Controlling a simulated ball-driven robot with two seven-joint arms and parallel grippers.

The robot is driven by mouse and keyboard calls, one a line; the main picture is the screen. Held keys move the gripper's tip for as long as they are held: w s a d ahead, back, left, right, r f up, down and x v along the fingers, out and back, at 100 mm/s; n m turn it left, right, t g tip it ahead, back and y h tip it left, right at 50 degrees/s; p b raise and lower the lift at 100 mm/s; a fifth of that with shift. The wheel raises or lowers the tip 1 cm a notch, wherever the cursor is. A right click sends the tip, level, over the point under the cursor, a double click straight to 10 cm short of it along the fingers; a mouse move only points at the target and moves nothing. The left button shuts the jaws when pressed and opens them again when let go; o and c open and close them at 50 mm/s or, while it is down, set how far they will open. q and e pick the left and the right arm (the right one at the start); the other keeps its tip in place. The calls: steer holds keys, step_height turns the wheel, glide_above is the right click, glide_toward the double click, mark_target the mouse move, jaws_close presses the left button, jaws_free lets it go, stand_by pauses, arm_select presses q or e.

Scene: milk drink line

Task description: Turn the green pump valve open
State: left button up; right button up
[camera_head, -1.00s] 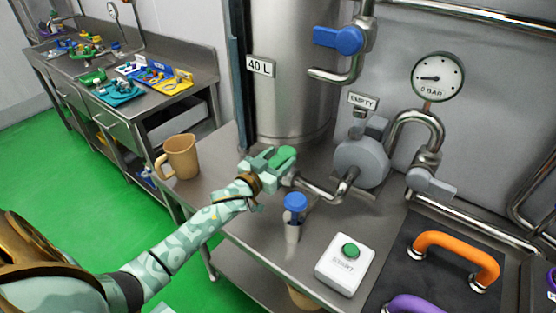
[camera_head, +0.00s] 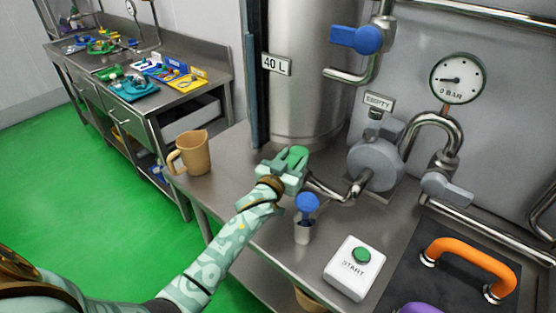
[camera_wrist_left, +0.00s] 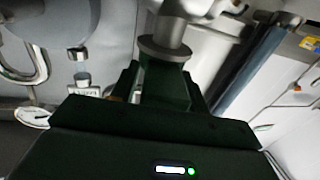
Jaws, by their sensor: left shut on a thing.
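The green pump valve handle (camera_head: 294,155) is on the steel pipe at the foot of the tank, left of the grey pump (camera_head: 375,163). My left gripper (camera_head: 283,171) reaches it from the front left and is shut on it, hiding part of it. In the left wrist view, the dark green handle (camera_wrist_left: 165,88) sits between the fingers, below a steel pipe flange (camera_wrist_left: 165,48). My right gripper is not in view.
A white START button box (camera_head: 354,267) is at the front. A tan jug (camera_head: 189,153) stands left of the gripper. The gauge (camera_head: 457,79) is labelled 0 BAR. An orange handle (camera_head: 470,258) is at the right.

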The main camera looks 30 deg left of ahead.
arm_select(q)
steer(key=shift+d+n+y, duration=0.15)
steer(key=shift+n+y, duration=0.25)
steer(key=shift+y, duration=0.3)
steer(key=o, duration=1.2)
steer(key=shift+c, duration=0.2)
steer(key=s+p, duration=0.2)
steer(key=s, duration=1.4)
steer(key=shift+s+d+p, duration=0.15)
steer(key=shift+d+p, duration=0.2)
steer(key=shift+d, duration=0.1)
